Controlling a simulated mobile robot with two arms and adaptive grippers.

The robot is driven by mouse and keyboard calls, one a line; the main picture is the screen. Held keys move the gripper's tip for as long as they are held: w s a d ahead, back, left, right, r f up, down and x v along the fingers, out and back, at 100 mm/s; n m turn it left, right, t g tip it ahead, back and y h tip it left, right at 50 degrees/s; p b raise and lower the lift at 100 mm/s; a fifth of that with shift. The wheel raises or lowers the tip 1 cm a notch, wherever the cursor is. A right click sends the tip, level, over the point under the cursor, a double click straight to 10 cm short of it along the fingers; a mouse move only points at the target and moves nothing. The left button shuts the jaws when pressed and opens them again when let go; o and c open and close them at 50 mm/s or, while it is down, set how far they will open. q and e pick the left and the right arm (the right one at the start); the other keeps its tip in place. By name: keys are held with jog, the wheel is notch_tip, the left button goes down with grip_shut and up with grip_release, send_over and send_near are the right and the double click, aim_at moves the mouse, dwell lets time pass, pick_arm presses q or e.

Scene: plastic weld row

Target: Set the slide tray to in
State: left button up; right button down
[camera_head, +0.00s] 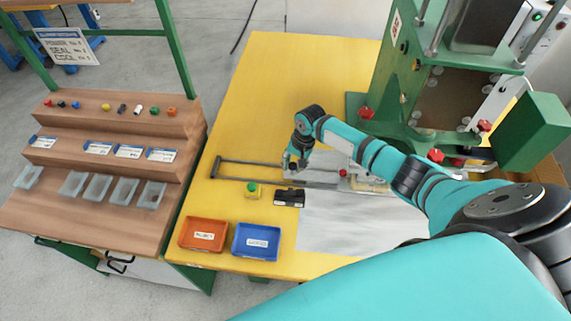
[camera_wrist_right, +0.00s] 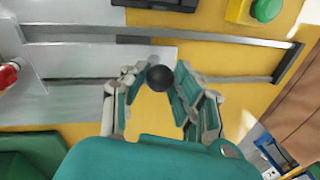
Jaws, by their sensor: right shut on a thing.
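The slide tray is a flat grey metal plate (camera_wrist_right: 85,64) between two rails (camera_wrist_right: 215,36) in the right wrist view. A round black knob (camera_wrist_right: 160,78) is at its edge, between the fingers of my right gripper (camera_wrist_right: 157,88). My right gripper is shut on the knob. In the head view this gripper (camera_head: 292,166) is low over the rails (camera_head: 250,162), part way along them, and the knob is hidden there. The rails stretch left beyond the gripper to an end bar (camera_head: 215,167). My left gripper is not in view.
A green machine (camera_head: 393,85) with red knobs stands at the right. A green button box (camera_head: 252,189), a black block (camera_head: 289,197), an orange bin (camera_head: 203,234) and a blue bin (camera_head: 256,241) sit in front of the rails. The yellow table (camera_head: 290,75) is clear behind them.

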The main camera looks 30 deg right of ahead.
aim_at(305, 175)
jog(key=shift+s+d+r+p, duration=0.1)
jog(key=shift+s+d+p, duration=0.3)
jog(key=shift+d, duration=0.2)
jog(key=shift+s+d+r+p, duration=0.1)
jog(key=shift+s+d+p, duration=0.15)
jog(key=shift+s+d, duration=0.3)
jog(key=shift+s+d+f, duration=0.1)
jog(key=shift+d+f, duration=0.05)
jog(key=shift+d, duration=0.2)
jog(key=c, duration=1.3)
grip_release()
jog(key=shift+c, duration=0.2)
jog(key=o, duration=0.3)
jog(key=shift+o, duration=0.2)
jog(key=shift+r, duration=0.35)
pick_arm(q)
jog(key=w+r, duration=0.2)
jog(key=w, duration=0.1)
jog(key=shift+d+r, duration=0.1)
jog(key=shift+r, duration=0.1)
pick_arm(e)
notch_tip(305, 175, up, 11)
jog(key=s+d, duration=0.1)
jog(key=s, duration=0.1)
jog(key=shift+d, duration=0.25)
